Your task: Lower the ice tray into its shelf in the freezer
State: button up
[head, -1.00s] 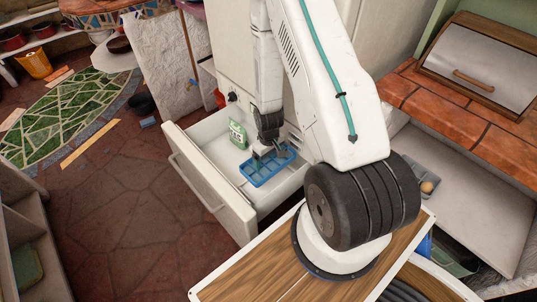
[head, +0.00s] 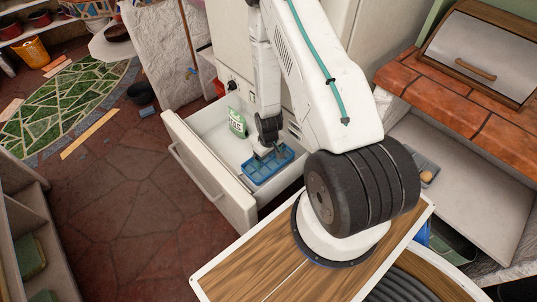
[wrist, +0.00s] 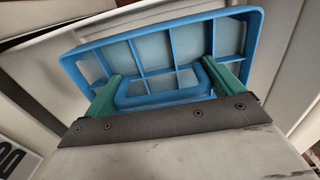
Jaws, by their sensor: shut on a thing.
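The blue ice tray (head: 262,172), with several compartments, is in my gripper (head: 268,150) inside the open white freezer drawer (head: 205,187). In the wrist view the green fingers of my gripper (wrist: 172,88) are shut on the handle at the near edge of the ice tray (wrist: 185,55). The tray is near the right part of the drawer. I cannot tell whether its underside touches the drawer floor. My arm hides part of the drawer's back and right side.
A green-and-white bag (head: 237,122) stands in the drawer behind and left of the tray. A brick counter (head: 440,105) with a bread box (head: 480,58) is at the right. The stone floor (head: 120,195) left of the drawer is clear.

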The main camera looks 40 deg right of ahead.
aim_at(268, 164)
jog(key=shift+f, duration=2.15)
jog(key=o, duration=1)
jog(key=shift+r, duration=0.1)
notch_tip(268, 164, up, 8)
jog(key=shift+f, duration=0.2)
